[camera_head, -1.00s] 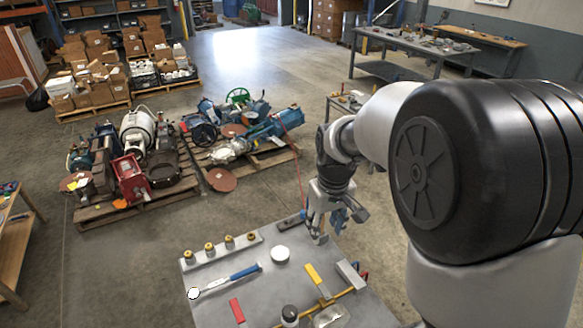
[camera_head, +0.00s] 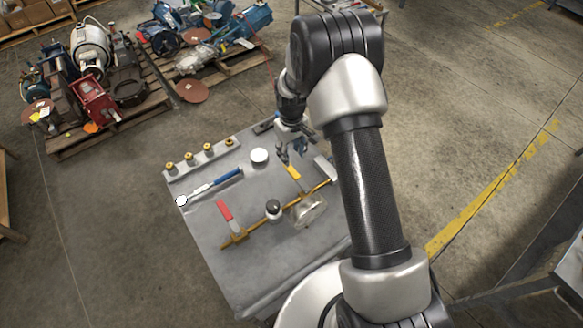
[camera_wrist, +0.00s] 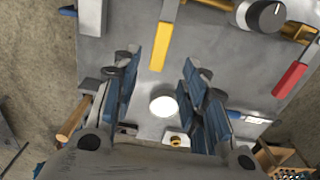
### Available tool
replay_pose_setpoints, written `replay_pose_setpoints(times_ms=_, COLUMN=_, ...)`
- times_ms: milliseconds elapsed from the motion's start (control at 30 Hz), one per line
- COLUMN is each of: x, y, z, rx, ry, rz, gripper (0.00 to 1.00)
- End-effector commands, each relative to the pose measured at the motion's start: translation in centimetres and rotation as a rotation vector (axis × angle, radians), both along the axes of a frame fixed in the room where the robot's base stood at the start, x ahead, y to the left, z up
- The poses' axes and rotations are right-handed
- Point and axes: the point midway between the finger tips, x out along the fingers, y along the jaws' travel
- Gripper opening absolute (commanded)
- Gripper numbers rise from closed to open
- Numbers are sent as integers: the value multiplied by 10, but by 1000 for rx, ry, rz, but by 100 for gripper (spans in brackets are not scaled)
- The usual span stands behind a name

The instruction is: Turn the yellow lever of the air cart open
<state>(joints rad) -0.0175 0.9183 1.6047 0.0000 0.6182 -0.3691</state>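The air cart (camera_head: 280,262) has a grey top with a brass pipe across it. The yellow lever (camera_head: 293,172) rises from the pipe, on the far side of it. In the wrist view the yellow lever (camera_wrist: 161,46) points toward my gripper, with its free end between the lines of the fingers. My gripper (camera_head: 293,153) is open and empty, above the cart just beyond the lever's free end. In the wrist view my gripper (camera_wrist: 162,60) shows blue fingers spread wide. I cannot tell whether they touch the lever.
A white disc (camera_head: 259,156), a blue-handled tool (camera_head: 220,182) and several brass fittings (camera_head: 207,148) are on the cart. Loaded pallets (camera_head: 120,119) stand behind left.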

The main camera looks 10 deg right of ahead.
Motion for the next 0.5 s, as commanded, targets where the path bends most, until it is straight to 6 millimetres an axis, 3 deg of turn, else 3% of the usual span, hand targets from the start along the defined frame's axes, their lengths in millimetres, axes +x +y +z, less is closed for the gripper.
replay_pose_setpoints(times_ms=200, x=-1, y=0, z=-49, rx=0, ry=3, rz=0, gripper=40)
replay_pose_setpoints(times_ms=500, x=0, y=0, z=-84, rx=0, ry=1, rz=0, gripper=40)
